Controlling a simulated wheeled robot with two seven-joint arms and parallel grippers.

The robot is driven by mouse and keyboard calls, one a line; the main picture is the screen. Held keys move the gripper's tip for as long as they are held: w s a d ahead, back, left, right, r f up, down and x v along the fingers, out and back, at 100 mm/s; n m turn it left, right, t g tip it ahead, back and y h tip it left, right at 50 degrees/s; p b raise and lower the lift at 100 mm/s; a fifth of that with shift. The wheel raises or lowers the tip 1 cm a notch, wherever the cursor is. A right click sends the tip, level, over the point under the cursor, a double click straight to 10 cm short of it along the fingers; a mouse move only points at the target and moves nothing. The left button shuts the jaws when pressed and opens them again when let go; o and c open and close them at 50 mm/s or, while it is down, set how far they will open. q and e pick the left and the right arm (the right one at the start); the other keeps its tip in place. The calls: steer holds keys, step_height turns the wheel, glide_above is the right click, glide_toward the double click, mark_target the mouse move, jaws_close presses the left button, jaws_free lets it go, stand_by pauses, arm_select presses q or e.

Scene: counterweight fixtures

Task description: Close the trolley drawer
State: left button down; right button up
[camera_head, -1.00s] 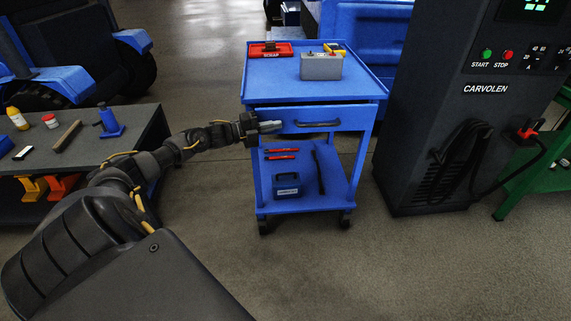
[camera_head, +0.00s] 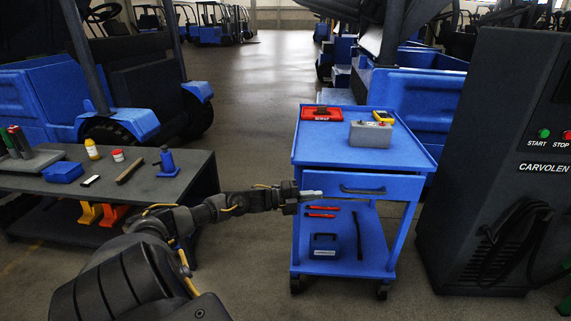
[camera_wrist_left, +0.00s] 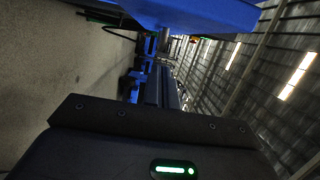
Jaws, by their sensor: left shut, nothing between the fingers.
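The blue trolley (camera_head: 300,150) stands right of the middle in the head view. Its drawer (camera_head: 385,187) is under the top, with a dark bar handle (camera_head: 362,189) on its front. The drawer front overlaps the right leg and looks slightly proud of the frame; how far out it is, I cannot tell exactly. My left gripper (camera_head: 313,194) is shut and empty, its fingertips at the left end of the drawer front. Whether they touch it is unclear. In the left wrist view, a blue surface (camera_wrist_left: 205,12) fills the top edge, and the fingers are hidden. My right gripper is out of view.
A red tray (camera_head: 321,114) and grey box (camera_head: 371,134) sit on the trolley top. A dark charging cabinet (camera_head: 475,180) stands close right, a dark workbench (camera_head: 195,172) left.

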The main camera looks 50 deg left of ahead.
arm_select(q)
steer(key=v, duration=0.8)
